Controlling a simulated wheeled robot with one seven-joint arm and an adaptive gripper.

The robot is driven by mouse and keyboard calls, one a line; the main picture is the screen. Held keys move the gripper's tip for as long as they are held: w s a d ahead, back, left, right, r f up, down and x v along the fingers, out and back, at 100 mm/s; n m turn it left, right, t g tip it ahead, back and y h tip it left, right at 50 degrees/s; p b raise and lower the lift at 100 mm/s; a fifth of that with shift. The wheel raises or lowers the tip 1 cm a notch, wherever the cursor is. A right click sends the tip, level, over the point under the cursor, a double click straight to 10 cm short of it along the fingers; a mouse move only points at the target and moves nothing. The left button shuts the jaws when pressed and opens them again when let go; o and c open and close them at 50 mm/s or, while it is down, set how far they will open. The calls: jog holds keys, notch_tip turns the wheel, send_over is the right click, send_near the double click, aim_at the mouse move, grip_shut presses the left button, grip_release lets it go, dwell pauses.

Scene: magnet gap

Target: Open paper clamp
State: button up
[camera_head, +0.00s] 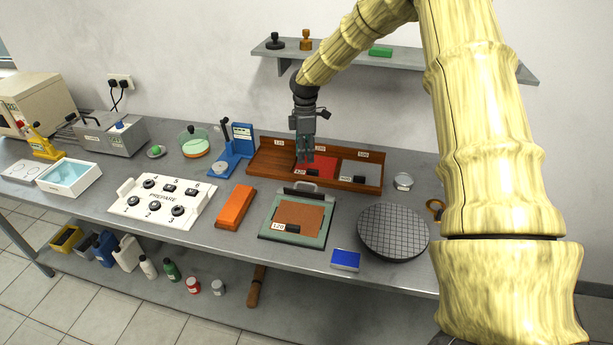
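The paper clamp appears to be the dark bar with a grey handle (300,188) along the far edge of a green-framed board (265,231). A brown sheet (300,217) labelled 120 lies on that board, its far edge close to the bar. Whether the bar presses on the sheet is too small to tell. My gripper (305,160) points down over the wooden tray (262,168) behind the board, near a red sheet (323,167). It is apart from the clamp handle. Its fingers are too small to show whether they are open.
The orange block (235,207) lies left of the board. A round gridded dark disc (393,231) and a blue box (345,260) are to the right. The white PREPARE panel (163,201) is further left. A wall shelf (400,60) hangs behind my arm.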

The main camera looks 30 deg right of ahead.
jog(key=shift+s+a+f+m+t+h+p, duration=0.15)
jog(key=shift+s+f+m+p, duration=0.2)
jog(key=shift+f+m+p, duration=0.8)
jog(key=shift+s+a+f+m+t+h+p, duration=0.15)
jog(key=shift+s+f+m+p, duration=0.25)
jog(key=shift+f, duration=1.5)
jog(key=shift+s+f+m+t+h+p, duration=0.1)
jog(key=shift+s+f+m+t+p, duration=0.15)
jog(key=shift+f+m+p, duration=0.9)
jog(key=shift+f+n+b, duration=0.3)
jog(key=shift+f+n, duration=0.05)
jog(key=shift+n, duration=0.15)
grip_shut()
